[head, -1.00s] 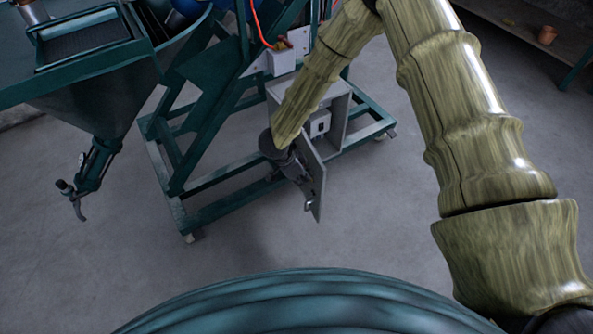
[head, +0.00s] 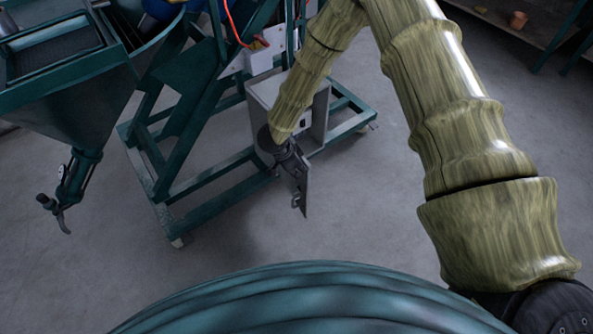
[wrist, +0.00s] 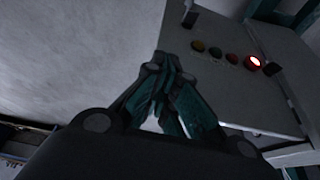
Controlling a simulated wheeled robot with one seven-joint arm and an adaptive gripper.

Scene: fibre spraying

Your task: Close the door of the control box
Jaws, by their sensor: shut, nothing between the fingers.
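The grey control box (head: 318,118) sits low on the green frame, partly hidden behind my arm. In the wrist view the shut fingers (wrist: 160,75) lie in front of the grey door panel (wrist: 215,95), which carries a row of coloured buttons, one lit red (wrist: 254,61). I cannot tell if the fingers touch the panel.
The green wheeled frame (head: 195,206) surrounds the box. A hopper (head: 85,110) with a spray nozzle (head: 70,190) hangs at the left. A red hose (head: 231,25) runs above. The grey floor (head: 370,215) in front and to the right is clear.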

